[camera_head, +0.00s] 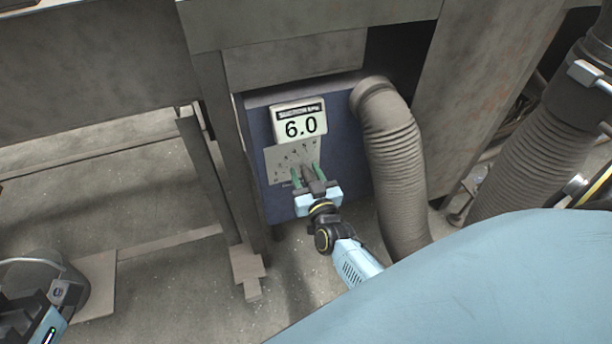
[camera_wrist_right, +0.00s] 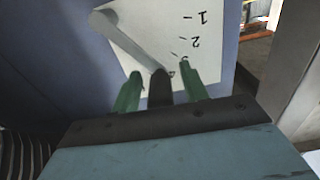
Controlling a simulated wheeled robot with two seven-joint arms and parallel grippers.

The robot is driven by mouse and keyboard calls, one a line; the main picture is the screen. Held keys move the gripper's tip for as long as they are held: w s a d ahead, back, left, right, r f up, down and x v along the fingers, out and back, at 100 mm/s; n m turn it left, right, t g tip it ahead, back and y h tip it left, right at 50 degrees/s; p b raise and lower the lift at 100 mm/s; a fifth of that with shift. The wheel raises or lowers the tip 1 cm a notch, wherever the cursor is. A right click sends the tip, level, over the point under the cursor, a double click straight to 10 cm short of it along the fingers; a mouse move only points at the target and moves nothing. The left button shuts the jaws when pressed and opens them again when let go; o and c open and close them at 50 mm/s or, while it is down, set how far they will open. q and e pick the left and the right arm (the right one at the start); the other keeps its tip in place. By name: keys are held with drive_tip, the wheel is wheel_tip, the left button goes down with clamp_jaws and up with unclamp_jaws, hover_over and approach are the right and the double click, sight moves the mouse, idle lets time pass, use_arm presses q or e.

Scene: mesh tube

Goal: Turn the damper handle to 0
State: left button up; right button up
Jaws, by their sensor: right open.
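The damper handle is a grey bar (camera_wrist_right: 122,38) lying across a white numbered scale plate (camera_wrist_right: 190,20) in the right wrist view. The dark outer end of the handle (camera_wrist_right: 160,88) stands between my right gripper's green fingers, with room on both sides. My right gripper (camera_head: 308,175) is open at the lower part of the scale plate (camera_head: 288,158) in the head view. It hides part of the handle and plate there. The digital display (camera_head: 300,122) above reads 6.0. My left gripper's fingers are not seen.
The blue box (camera_head: 258,135) carries the plate and display under a grey metal structure. A ribbed hose (camera_head: 392,150) curves down from its right side, close to my right arm. A metal leg (camera_head: 228,160) stands left of the box. Open concrete floor lies farther left.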

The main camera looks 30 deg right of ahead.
drive_tip(key=shift+w, duration=0.1)
clamp_jaws()
idle(0.3)
